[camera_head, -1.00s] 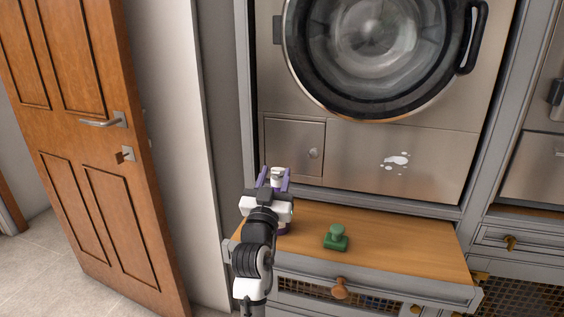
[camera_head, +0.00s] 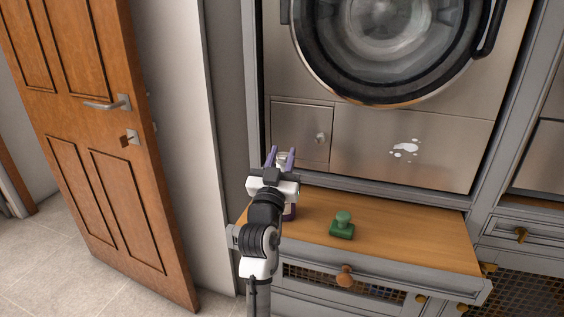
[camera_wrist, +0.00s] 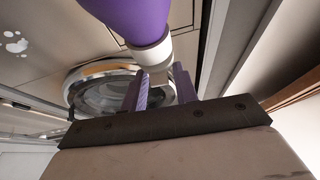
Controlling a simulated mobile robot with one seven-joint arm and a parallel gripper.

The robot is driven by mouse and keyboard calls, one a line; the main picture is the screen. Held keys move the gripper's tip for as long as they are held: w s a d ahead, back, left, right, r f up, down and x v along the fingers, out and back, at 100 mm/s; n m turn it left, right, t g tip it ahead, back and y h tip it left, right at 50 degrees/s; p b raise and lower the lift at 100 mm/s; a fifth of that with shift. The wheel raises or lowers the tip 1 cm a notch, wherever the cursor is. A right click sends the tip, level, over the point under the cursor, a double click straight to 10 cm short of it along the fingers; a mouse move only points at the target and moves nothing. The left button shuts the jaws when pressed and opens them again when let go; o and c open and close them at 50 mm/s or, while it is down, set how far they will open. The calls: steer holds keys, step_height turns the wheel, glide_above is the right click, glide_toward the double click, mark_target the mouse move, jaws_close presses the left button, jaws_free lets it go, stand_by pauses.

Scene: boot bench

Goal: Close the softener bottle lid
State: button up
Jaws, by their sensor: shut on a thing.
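The softener bottle is purple with a white lid. In the head view, only a strip of the bottle (camera_head: 291,212) shows at the left end of the wooden shelf, mostly hidden behind my gripper (camera_head: 281,153). A bit of the white lid (camera_head: 283,157) shows between the two purple fingers. In the wrist view, the bottle (camera_wrist: 135,15) comes in from the top and tilts across the picture, with the white lid (camera_wrist: 153,54) at its end. My gripper (camera_wrist: 160,72) is shut on the lid, a fingertip at either side. How far the lid is closed cannot be told.
A green knobbed object (camera_head: 342,226) stands on the wooden shelf (camera_head: 400,235), right of the bottle. Behind rises a steel washer panel (camera_head: 365,160) with a small knobbed door (camera_head: 302,135). The shelf's right half is clear. A wooden door (camera_head: 95,150) stands at the left.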

steer(key=shift+s+f+t+h+b, duration=0.15)
steer(key=shift+f+t+b, duration=0.45)
steer(key=shift+b, duration=1.95)
steer(key=shift+f+t+h+b, duration=0.15)
steer(key=shift+f+t+b, duration=0.4)
steer(key=shift+b, duration=1.95)
steer(key=shift+r+t+b, duration=0.15)
steer(key=shift+t+b, duration=0.1)
steer(key=shift+b, duration=0.5)
steer(key=shift+r, duration=0.15)
steer(key=o, duration=0.7)
steer(key=shift+o, duration=0.2)
